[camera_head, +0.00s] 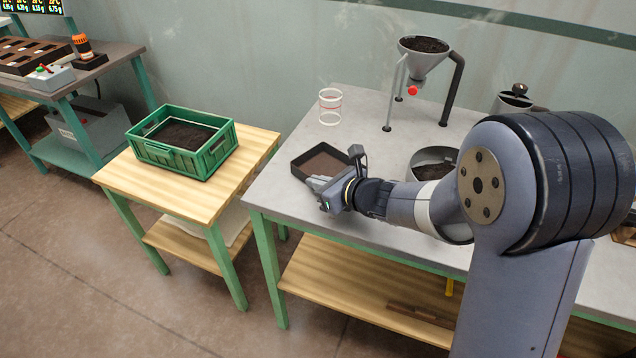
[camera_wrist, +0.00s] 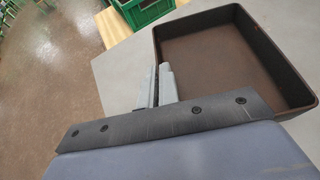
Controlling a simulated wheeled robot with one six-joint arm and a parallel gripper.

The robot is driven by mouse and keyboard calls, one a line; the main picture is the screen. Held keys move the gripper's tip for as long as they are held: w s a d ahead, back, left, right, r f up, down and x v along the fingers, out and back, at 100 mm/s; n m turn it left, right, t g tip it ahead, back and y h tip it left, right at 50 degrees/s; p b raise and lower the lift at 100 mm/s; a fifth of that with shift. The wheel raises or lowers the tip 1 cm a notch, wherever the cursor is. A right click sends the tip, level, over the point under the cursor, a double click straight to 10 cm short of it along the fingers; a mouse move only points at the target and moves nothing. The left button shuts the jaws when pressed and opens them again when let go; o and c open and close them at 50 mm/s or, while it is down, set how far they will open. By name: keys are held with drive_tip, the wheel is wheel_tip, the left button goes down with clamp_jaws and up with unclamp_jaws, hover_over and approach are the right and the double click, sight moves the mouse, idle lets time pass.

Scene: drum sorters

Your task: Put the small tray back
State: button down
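The small tray (camera_head: 322,163) is a dark, shallow, rectangular tray with a brown inside, at the left part of the grey table. In the wrist view the tray (camera_wrist: 225,60) fills the upper right and looks empty apart from a thin brown cover on its floor. My gripper (camera_head: 318,183) is at the tray's near left side. In the wrist view my gripper's fingers (camera_wrist: 157,88) are close together, with the tray's left wall running in between them. Whether the tray rests on the table or is slightly raised is hard to tell.
The grey table (camera_head: 280,190) also holds a clear ringed cylinder (camera_head: 330,106), a funnel on a stand (camera_head: 424,60) and a round pan (camera_head: 433,163). A green crate of soil (camera_head: 182,140) stands on a wooden table (camera_head: 160,192) to the left, across a gap.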

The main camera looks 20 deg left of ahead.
drive_tip(key=shift+f, duration=0.1)
drive_tip(key=c, duration=1.7)
unclamp_jaws()
drive_tip(key=shift+r, duration=0.25)
drive_tip(key=p+v, duration=0.1)
drive_tip(key=v, duration=1.1)
drive_tip(key=shift+f, duration=0.15)
